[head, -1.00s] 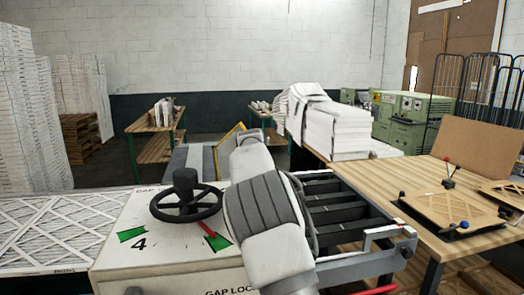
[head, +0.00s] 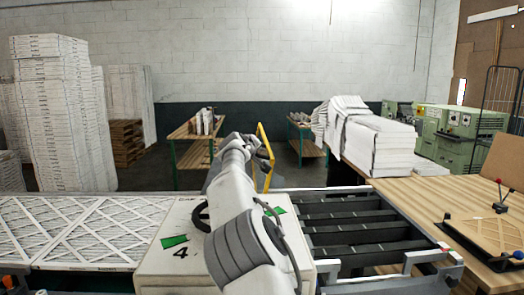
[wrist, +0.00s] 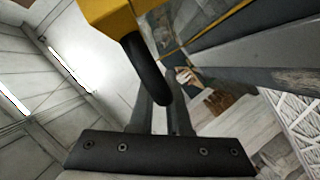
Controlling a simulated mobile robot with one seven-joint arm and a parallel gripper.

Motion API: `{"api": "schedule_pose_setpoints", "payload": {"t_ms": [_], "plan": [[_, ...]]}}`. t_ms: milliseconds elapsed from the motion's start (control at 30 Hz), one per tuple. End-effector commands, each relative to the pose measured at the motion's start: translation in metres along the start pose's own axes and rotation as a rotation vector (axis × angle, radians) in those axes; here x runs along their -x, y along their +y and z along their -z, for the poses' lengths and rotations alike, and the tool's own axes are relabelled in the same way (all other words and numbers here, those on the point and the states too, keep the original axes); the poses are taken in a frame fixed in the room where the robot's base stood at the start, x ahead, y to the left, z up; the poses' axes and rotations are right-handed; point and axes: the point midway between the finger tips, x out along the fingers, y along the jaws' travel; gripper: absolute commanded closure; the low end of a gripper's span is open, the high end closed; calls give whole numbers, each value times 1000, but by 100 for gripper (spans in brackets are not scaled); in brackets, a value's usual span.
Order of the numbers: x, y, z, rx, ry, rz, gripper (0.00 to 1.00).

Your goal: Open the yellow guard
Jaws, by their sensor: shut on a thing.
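The yellow guard (head: 268,178) stands steeply raised behind my arm in the head view, with its lower part partly hidden by the arm. In the wrist view its yellow part (wrist: 108,14) fills the top, with a curved black handle (wrist: 147,68) below it. My gripper (wrist: 168,92) is shut on this handle, with its fingers reaching up around it. In the head view my gripper (head: 265,150) shows only in part, against the guard.
The white machine box (head: 165,262) with a black handwheel (head: 200,216) stands under my arm. A roller conveyor (head: 355,228) lies right of it, and filters (head: 65,228) lie on the left. A wooden table (head: 420,200) is at the right.

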Motion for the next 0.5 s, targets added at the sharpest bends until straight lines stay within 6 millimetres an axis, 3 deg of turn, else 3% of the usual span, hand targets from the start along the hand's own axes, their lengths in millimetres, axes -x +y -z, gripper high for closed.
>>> {"api": "schedule_pose_setpoints", "payload": {"t_ms": [433, 467, 500], "plan": [[0, -2, 0, -2, -4, 1, 100], [0, -2, 0, -2, -4, 1, 83], [0, -2, 0, -1, -4, 1, 76]]}}
